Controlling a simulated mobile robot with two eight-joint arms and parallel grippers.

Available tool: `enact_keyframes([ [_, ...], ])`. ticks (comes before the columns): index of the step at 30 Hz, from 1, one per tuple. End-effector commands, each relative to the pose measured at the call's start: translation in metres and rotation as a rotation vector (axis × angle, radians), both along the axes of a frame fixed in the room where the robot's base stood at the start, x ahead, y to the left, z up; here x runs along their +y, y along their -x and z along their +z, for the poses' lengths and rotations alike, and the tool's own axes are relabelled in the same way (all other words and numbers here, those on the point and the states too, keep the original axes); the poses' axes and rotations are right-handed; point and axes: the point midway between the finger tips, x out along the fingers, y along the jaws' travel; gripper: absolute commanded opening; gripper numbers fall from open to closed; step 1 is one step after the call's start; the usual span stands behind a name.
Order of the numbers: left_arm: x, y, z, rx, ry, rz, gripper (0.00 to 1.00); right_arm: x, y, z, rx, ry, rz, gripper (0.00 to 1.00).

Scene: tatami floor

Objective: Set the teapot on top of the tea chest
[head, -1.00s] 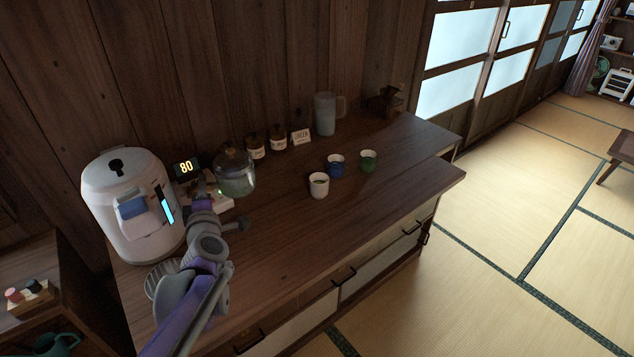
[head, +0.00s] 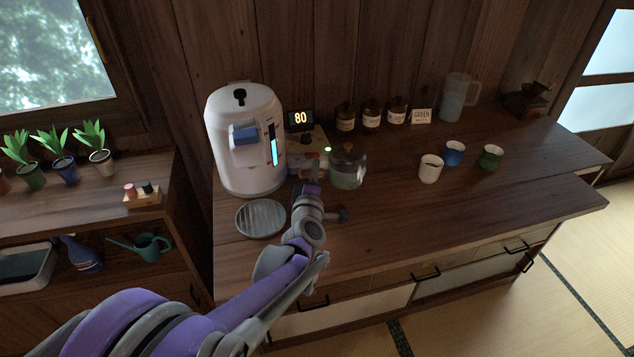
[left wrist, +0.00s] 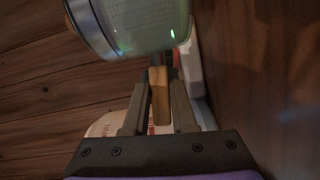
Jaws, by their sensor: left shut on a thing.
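In the head view my wrist hides most of this gripper (head: 318,183). I cannot tell whether the pot touches the counter. The wooden counter (head: 400,215) has drawers and pale panels; I cannot tell whether it is the tea chest. My right gripper is out of view.
A white water boiler (head: 243,160) and a device with an "80" display (head: 301,120) stand close left of the teapot. A round slatted tray (head: 261,218) lies in front. Jars (head: 371,115) stand behind. Cups (head: 431,169) stand to the right. The counter's front right is clear.

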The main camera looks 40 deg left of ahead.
Motion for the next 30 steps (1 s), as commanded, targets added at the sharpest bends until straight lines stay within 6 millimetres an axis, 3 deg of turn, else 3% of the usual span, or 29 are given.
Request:
enact_keyframes([
  [6,0.0,0.0,-0.031,0.0,0.0,0.0,0.0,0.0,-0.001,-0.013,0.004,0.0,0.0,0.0],
  [18,0.0,0.0,-0.035,0.0,0.0,0.001,0.0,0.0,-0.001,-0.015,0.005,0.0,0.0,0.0],
  [19,0.0,0.0,-0.035,0.0,-0.001,0.0,0.28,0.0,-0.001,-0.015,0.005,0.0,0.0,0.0],
  [23,0.0,0.0,-0.035,0.0,-0.001,0.0,0.52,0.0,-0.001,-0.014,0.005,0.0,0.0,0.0],
  [30,0.0,0.0,-0.034,0.0,-0.001,0.0,0.55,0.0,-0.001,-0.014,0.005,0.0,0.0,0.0],
])
